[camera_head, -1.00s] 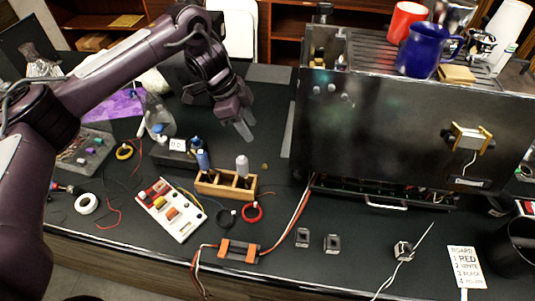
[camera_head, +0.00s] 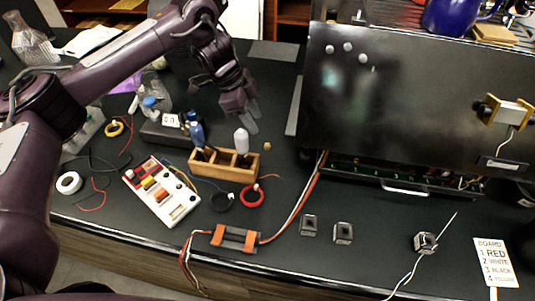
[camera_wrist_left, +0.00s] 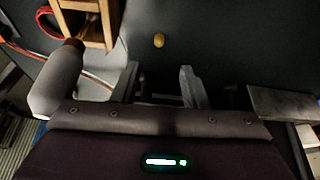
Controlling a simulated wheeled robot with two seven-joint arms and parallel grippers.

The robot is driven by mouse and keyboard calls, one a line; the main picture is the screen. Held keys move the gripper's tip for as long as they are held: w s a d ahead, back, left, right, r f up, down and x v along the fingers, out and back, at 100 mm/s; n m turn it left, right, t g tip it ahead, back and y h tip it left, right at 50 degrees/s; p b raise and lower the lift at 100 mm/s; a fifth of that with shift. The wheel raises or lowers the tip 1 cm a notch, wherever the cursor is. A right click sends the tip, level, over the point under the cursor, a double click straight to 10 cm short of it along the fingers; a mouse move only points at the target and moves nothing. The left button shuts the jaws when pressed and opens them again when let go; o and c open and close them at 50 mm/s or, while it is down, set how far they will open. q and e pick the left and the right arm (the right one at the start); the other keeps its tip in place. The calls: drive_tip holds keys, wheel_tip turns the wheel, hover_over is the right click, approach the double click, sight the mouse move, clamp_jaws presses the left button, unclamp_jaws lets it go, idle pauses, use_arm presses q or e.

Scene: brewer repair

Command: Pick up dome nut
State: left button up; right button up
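The dome nut (camera_head: 267,146) is a small brass-coloured piece on the dark bench top, just right of a wooden block with compartments. In the left wrist view the nut (camera_wrist_left: 159,40) lies ahead of the fingertips, roughly centred between them. My left gripper (camera_head: 252,122) is above the bench, behind the nut in the head view. Its fingers (camera_wrist_left: 159,80) are apart with nothing between them, and the nut is not touched. My right gripper is not in view.
The wooden block (camera_head: 208,168) with upright bottles stands close left of the nut. A large dark brewer housing (camera_head: 400,115) stands to the right. A red ring (camera_head: 252,196) and red and white wires (camera_head: 300,212) lie in front. Bare bench surrounds the nut.

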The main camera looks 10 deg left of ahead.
sight(267, 143)
use_arm(q)
drive_tip(key=x, duration=0.3)
drive_tip(key=shift+s+a+f, duration=0.1)
drive_tip(key=shift+f, duration=0.1)
drive_tip(key=p+x, duration=0.1)
drive_tip(key=x, duration=0.3)
drive_tip(key=shift+f+p, duration=0.2)
drive_tip(key=shift+p, duration=0.2)
drive_tip(key=shift+f, duration=0.45)
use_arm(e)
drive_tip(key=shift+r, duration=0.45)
use_arm(q)
drive_tip(key=shift+c, duration=0.3)
clamp_jaws()
